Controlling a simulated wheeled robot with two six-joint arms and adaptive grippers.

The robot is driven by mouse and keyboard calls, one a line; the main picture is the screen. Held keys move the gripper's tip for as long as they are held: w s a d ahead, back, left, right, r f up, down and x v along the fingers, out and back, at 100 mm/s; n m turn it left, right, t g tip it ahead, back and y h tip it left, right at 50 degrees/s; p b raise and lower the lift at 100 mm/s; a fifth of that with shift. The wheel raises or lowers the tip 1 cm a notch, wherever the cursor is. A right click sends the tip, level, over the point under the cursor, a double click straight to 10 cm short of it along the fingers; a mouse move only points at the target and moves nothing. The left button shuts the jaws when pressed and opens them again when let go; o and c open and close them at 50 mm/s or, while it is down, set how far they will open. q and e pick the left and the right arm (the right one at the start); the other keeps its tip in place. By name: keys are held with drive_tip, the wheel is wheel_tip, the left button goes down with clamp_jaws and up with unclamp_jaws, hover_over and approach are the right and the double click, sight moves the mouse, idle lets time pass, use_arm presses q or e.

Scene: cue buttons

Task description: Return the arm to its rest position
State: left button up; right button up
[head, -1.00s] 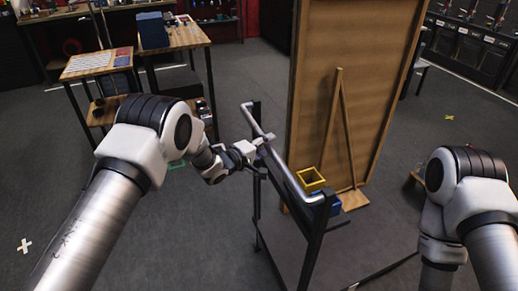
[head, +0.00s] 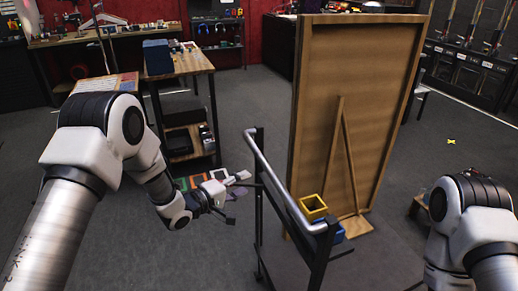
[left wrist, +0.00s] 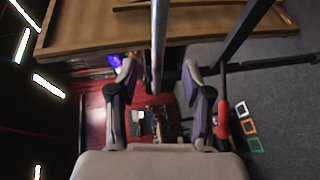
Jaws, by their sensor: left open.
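My left arm (head: 132,125) comes in from the left of the head view. Its gripper (head: 243,184) is open, with nothing seen between its fingers, and hangs just left of the cart's metal handle rail (head: 280,187). In the left wrist view, the open fingers of the left gripper (left wrist: 158,78) stand on either side of the rail (left wrist: 159,40), which seems to lie beyond them. My right arm (head: 470,215) shows at the right edge of the head view. Its gripper is out of view.
The cart carries a yellow bin (head: 313,207) and a blue bin (head: 330,229). A tall wooden board (head: 385,110) stands behind it. A wooden workbench (head: 180,64) is at the back left. Coloured square frames (head: 190,183) lie on the floor behind my left gripper. Open floor lies at the right.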

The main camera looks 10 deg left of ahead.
use_arm(q)
drive_tip(key=s+a+f+n+g+y, duration=0.2)
drive_tip(key=s+f+g+y, duration=0.25)
drive_tip(key=s+f, duration=1.35)
drive_tip(key=s+a+f+m+g+y, duration=0.1)
drive_tip(key=s+a+f+m+g, duration=0.1)
drive_tip(key=s, duration=0.6)
drive_tip(key=s+a+f+m+g+y, duration=0.2)
drive_tip(key=s+m, duration=0.3)
drive_tip(key=s, duration=0.3)
drive_tip(key=s+a+f+m+g+y, duration=0.2)
drive_tip(key=s+a+m+g, duration=0.2)
drive_tip(key=s, duration=0.4)
drive_tip(key=shift+f, duration=0.3)
drive_tip(key=shift+c, duration=0.3)
